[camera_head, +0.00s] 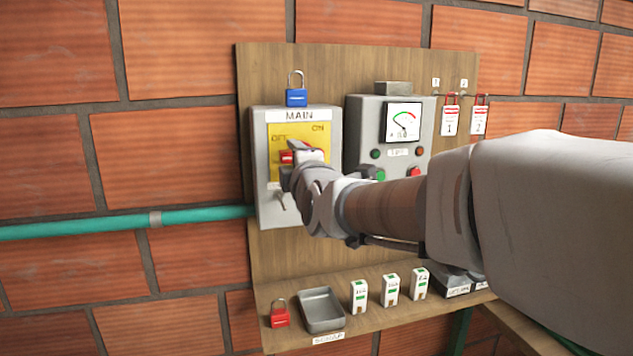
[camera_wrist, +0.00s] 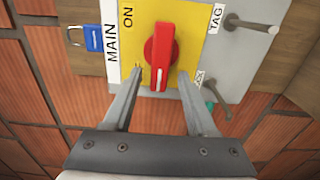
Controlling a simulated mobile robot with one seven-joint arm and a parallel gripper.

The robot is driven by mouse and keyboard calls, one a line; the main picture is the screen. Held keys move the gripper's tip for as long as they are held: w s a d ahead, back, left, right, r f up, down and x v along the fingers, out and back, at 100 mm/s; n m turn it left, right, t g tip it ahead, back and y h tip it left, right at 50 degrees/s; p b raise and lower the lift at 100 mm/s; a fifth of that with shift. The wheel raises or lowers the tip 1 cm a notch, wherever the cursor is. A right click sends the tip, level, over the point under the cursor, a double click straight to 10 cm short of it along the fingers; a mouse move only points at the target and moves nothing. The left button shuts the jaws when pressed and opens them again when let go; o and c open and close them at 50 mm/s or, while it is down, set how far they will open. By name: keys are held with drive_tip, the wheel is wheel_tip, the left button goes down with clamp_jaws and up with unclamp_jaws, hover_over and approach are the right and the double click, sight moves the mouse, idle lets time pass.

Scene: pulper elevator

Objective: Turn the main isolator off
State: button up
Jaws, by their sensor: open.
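The main isolator (camera_head: 262,200) is a grey box with a yellow plate marked OFF and ON, under a MAIN label. Its red rotary handle (camera_head: 286,157) is partly hidden by my gripper (camera_head: 297,165) in the head view. In the wrist view the red handle (camera_wrist: 162,50) shows whole, lying across the plate, a white mark near its lower end. The ON label (camera_wrist: 128,17) is at upper left there; OFF is not readable. My gripper (camera_wrist: 160,73) is open, one finger on each side of the handle's lower end, with gaps visible on both sides.
A blue padlock (camera_head: 296,97) hangs above the isolator. A pin (camera_wrist: 250,25) by the TAG label and another pin (camera_wrist: 217,88) stick out beside the plate. A meter box (camera_head: 362,110) stands right. The shelf below holds a red padlock (camera_head: 279,314), a tray (camera_head: 322,328) and several white blocks.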

drive_tip(key=b+v, duration=0.1)
drive_tip(key=v, duration=1.3)
drive_tip(key=shift+s+d, duration=0.2)
drive_tip(key=shift+s, duration=0.15)
drive_tip(key=s+d+f+m+g+h+p, duration=0.3)
drive_tip(key=s+d+f+m+g, duration=0.8)
drive_tip(key=m, duration=1)
drive_tip(key=s+d+f+h, duration=0.2)
drive_tip(key=s+d+f, duration=0.1)
drive_tip(key=s+f, duration=0.2)
drive_tip(key=shift+s+f+g, duration=0.3)
drive_tip(key=shift+f+g, duration=0.1)
drive_tip(key=shift+f, duration=0.45)
